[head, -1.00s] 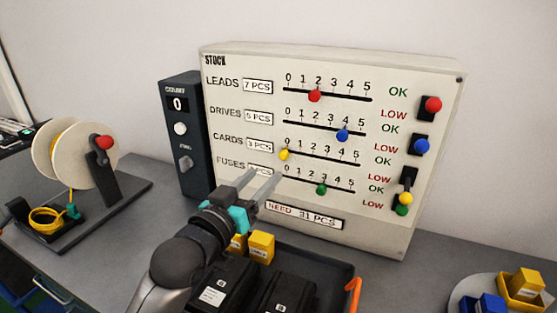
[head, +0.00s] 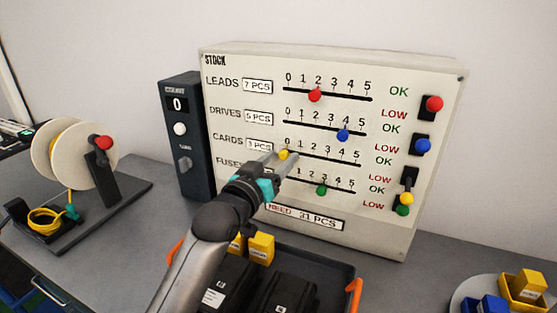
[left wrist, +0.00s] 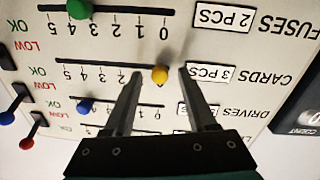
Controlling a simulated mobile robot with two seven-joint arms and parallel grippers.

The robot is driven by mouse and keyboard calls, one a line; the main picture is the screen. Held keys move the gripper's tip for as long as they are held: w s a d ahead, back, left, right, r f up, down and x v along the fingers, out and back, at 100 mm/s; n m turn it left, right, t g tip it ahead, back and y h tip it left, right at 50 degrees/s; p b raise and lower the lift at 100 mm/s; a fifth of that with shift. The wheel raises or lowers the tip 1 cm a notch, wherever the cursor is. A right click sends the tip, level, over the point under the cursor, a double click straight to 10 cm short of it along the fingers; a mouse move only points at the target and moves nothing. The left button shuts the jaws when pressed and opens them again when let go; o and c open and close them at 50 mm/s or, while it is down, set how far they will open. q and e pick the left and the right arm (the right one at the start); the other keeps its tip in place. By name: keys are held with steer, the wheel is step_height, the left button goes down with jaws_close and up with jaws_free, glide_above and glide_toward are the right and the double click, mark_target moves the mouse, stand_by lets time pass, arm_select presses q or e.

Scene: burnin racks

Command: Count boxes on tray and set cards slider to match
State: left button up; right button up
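The cards slider is a yellow knob (head: 284,154) at the 0 end of its slot on the white stock panel (head: 235,65). My left gripper (head: 283,154) is open, its fingertips at the panel beside the knob. In the left wrist view the yellow knob (left wrist: 160,75) sits between the two spread fingertips, with a gap on each side. The tray (head: 335,277) holds yellow boxes (head: 261,248) and black boxes (head: 288,293). My left arm hides part of the tray, so I cannot tell its full contents. My right gripper is not in view.
The red leads knob (head: 315,95) and blue drives knob (head: 342,134) are above, the green fuses knob (head: 321,190) below. A dark counter unit (head: 180,135) reading 0 stands left. A cable reel (head: 75,155) is farther left, a round plate (head: 460,300) at right.

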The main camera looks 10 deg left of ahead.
arm_select(q)
jaws_close()
stand_by(1.2)
